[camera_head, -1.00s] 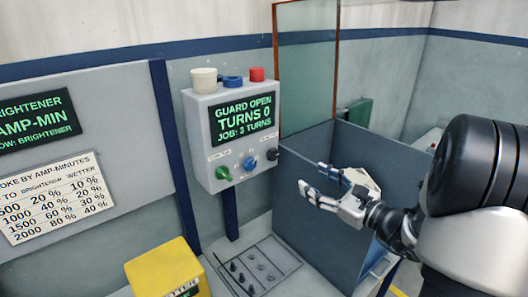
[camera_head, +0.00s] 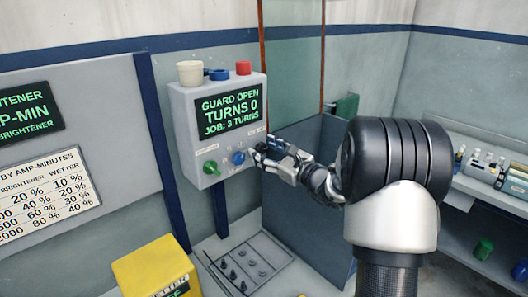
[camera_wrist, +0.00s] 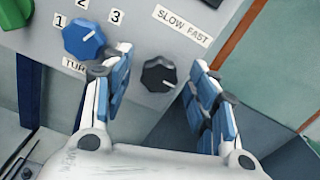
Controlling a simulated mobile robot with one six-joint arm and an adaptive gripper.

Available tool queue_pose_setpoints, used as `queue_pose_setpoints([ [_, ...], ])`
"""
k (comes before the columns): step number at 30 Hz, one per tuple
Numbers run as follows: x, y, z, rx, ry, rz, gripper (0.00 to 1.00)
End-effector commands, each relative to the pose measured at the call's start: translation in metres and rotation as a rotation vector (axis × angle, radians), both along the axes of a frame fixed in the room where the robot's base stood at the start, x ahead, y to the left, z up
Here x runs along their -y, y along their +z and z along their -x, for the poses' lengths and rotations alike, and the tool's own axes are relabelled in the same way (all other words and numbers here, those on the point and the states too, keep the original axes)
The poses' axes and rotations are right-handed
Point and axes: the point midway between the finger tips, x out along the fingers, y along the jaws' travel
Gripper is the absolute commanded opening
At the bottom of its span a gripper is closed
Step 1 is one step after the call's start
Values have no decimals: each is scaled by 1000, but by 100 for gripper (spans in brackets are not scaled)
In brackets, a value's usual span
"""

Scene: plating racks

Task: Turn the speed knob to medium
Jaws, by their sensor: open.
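The black speed knob (camera_wrist: 158,74) is on the lower right of the grey control box (camera_head: 181,121), below a "SLOW FAST" label (camera_wrist: 185,24) in the wrist view. Its pointer line points to the lower right there. My gripper (camera_wrist: 156,88) is open, with one blue-padded finger on each side of the knob and gaps between. In the head view my gripper (camera_head: 262,153) is at the box's lower right corner and hides the knob. The blue turns knob (camera_wrist: 83,38), marked 1, 2 and 3, is close to my left finger.
A green knob (camera_head: 211,167) is at the box's lower left. The screen (camera_head: 229,110) reads "GUARD OPEN, TURNS 0, JOB: 3 TURNS". A grey bin (camera_head: 300,135) stands right of the box. A yellow box (camera_head: 150,265) is below.

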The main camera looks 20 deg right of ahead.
Motion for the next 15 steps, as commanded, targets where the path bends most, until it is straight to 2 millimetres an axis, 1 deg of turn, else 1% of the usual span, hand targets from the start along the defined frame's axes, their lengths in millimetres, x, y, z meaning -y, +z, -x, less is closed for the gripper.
queue_pose_setpoints([
  [1,-2,0,-4,1,1,0,54],
  [4,-3,-1,-9,-1,0,-1,54],
  [12,-3,0,-10,0,0,-1,54],
  [15,-3,0,-10,0,0,-1,48],
])
